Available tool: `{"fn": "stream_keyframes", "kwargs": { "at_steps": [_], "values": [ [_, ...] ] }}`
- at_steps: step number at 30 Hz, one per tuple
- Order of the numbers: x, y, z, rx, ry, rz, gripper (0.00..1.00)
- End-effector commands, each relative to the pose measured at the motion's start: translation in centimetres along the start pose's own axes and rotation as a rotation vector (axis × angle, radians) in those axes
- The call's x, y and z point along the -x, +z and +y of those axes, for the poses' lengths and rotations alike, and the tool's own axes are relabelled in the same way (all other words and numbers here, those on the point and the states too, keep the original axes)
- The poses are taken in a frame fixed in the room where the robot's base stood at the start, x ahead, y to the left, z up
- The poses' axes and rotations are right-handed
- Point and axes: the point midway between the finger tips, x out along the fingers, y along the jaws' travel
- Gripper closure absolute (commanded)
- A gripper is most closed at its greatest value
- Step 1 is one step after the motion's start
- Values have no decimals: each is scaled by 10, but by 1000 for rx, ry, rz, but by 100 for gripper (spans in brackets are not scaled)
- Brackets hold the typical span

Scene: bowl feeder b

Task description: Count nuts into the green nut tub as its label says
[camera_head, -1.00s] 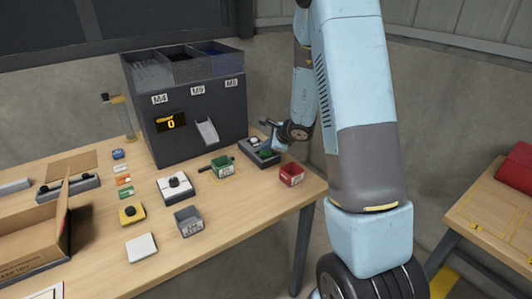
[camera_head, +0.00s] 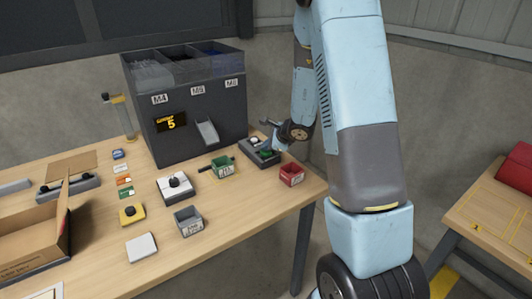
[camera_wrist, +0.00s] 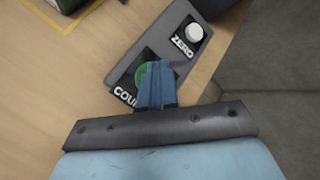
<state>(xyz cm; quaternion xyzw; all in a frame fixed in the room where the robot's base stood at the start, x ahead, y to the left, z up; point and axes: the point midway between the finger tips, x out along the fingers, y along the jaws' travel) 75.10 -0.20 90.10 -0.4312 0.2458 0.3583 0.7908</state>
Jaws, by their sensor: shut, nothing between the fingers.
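The green nut tub (camera_head: 222,174) stands on the table in front of the feeder chute (camera_head: 207,132), its label too small to read and its contents unclear. The dark feeder (camera_head: 200,112) has bins marked M4, M5 and one more, and its display (camera_head: 171,123) reads 5. My gripper (camera_wrist: 158,72) is shut and empty, its fingertips at the green button (camera_wrist: 143,76) by the partly hidden word "COU". Contact with the button cannot be told. A white knob (camera_wrist: 194,32) marked ZERO sits beside it on the control box (camera_head: 259,154).
A red tub (camera_head: 291,180) stands near the right table edge. A grey tub (camera_head: 188,228), a white box with a black knob (camera_head: 174,196) and a yellow box (camera_head: 131,220) stand in front. An open carton (camera_head: 30,250) is at the left.

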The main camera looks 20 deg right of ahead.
Motion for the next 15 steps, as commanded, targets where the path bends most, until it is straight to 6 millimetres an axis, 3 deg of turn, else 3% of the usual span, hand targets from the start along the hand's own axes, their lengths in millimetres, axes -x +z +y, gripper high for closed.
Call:
{"fn": "stream_keyframes", "kwargs": {
  "at_steps": [15],
  "values": [
    [8,6,-6,0,-1,0,100]
  ]
}}
